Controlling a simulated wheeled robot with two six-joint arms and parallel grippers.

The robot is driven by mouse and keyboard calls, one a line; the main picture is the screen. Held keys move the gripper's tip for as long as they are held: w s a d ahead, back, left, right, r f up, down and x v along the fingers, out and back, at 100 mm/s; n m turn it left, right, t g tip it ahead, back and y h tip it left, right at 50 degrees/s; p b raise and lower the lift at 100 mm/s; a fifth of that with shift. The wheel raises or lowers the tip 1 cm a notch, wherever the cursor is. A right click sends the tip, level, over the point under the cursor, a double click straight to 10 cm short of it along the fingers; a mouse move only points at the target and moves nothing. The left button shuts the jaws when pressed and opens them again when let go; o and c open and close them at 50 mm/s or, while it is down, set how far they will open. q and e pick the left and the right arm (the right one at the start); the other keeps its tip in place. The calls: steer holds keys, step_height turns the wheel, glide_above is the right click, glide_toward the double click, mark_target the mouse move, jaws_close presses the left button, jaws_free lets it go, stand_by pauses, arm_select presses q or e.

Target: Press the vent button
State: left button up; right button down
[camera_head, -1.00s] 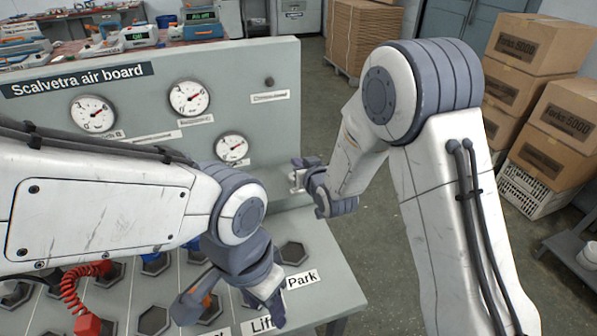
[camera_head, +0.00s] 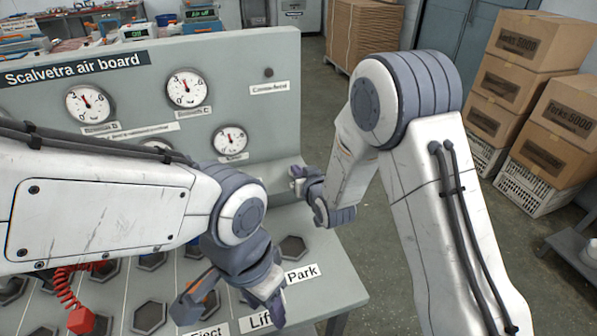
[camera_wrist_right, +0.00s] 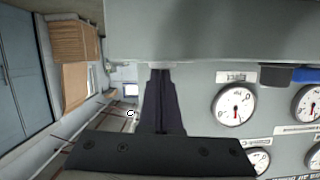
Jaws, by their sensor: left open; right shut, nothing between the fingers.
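No label reading "Vent" is legible in these views. The Scalvetra air board (camera_head: 225,75) has a sloping desk with several dark hexagonal sockets (camera_head: 150,317), some hidden under my left arm. Labels reading Eject, Lift and Park (camera_head: 302,273) lie along its front edge. My left gripper (camera_head: 232,302) is open over the front of the desk, by the Eject and Lift labels. My right gripper (camera_head: 298,180) is shut and empty at the right end of the board, near its upright panel. In the right wrist view its dark fingers (camera_wrist_right: 161,80) are together, with the panel edge beyond.
Round gauges (camera_head: 187,88) and a small dark knob (camera_head: 268,73) are on the upright panel. A red block on a coiled red cord (camera_head: 81,320) is at lower left. Cardboard boxes (camera_head: 518,90) are stacked at right.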

steer(key=shift+s+f, duration=0.2)
steer(key=shift+f, duration=0.35)
steer(key=shift+r, duration=0.1)
steer(key=shift+r+p, duration=0.25)
steer(key=shift+p, duration=0.15)
steer(key=r+p, duration=0.1)
steer(key=r, duration=0.1)
steer(key=r+p, duration=0.1)
steer(key=r, duration=0.1)
steer(key=shift+w+d+r, duration=0.2)
steer(key=shift+r, duration=0.2)
steer(key=b+v, duration=0.1)
steer(key=v, duration=0.8)
steer(key=shift+s, duration=0.15)
steer(key=shift+d, duration=0.15)
